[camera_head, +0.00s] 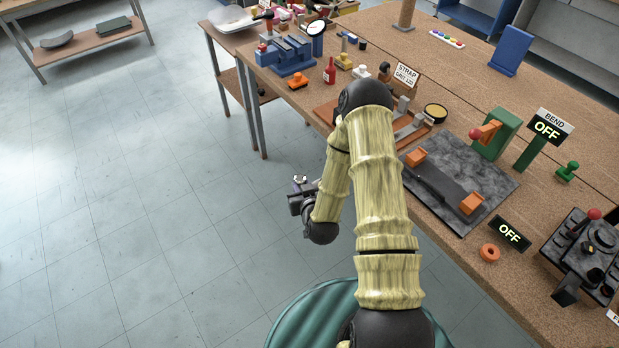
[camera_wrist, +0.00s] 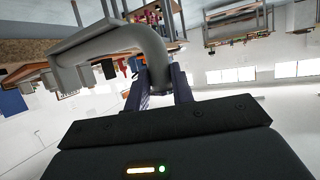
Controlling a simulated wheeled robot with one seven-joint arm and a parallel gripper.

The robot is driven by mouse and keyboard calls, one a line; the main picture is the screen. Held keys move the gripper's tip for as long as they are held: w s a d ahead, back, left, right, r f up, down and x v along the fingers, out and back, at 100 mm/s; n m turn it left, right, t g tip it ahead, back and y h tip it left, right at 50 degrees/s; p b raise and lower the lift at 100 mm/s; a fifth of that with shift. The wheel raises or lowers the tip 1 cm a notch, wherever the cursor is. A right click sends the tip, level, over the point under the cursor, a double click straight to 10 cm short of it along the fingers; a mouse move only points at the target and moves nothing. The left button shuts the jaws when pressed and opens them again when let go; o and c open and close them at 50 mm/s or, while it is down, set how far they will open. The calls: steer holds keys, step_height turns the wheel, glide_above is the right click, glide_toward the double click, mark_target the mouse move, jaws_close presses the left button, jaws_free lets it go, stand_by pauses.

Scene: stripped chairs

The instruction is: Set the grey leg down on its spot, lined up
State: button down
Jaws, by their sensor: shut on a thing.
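The grey leg (camera_wrist: 150,42), a smooth bent tube, fills the upper middle of the wrist view. My gripper (camera_wrist: 160,85) is shut on it, with the dark fingers on either side below the bend. I cannot make out the leg in that view. Which place is the leg's spot cannot be told from these frames.
The brown workbench (camera_head: 462,130) runs along the right. It bears a grey slab (camera_head: 480,180) with orange blocks, a green BEND stand (camera_head: 530,150), a blue vise (camera_head: 290,56) and a dark control box (camera_head: 590,250). The tiled floor (camera_head: 150,190) to the left is free.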

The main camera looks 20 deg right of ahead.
step_height(320, 180, down, 10)
steer(key=b, duration=1)
steer(key=shift+d, duration=0.15)
steer(key=shift+r, duration=0.15)
steer(key=shift+w, duration=0.1)
